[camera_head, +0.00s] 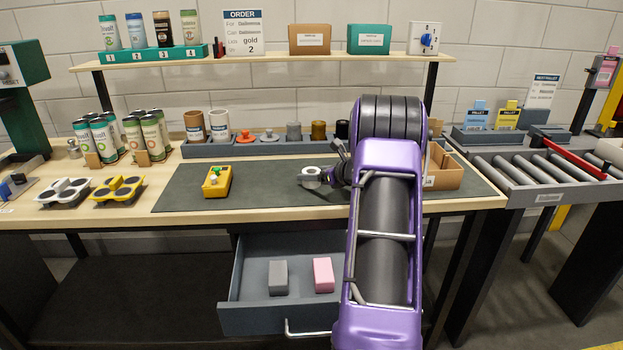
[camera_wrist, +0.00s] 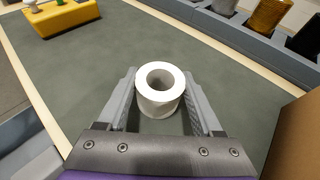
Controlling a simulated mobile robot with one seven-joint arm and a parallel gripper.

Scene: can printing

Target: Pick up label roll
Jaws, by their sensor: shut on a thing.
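The label roll (camera_wrist: 160,105) is a white ring with a grey core hole. It stands upright on the dark mat, its hole facing up, in the wrist view. In the head view the label roll (camera_head: 311,180) is at the middle of the mat, left of my purple arm. My gripper (camera_wrist: 161,108) has one grey finger on each side of the roll and is shut on it. My gripper (camera_head: 311,178) is small and partly hidden by the arm in the head view. I cannot tell whether the roll touches the mat.
A yellow device (camera_head: 217,182) sits on the mat (camera_head: 262,196) to the left. A cardboard box (camera_head: 446,172) stands close on the right. A grey tray (camera_head: 245,150) with cylinders lines the back. An open drawer (camera_head: 246,316) with a grey and a pink block juts out below.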

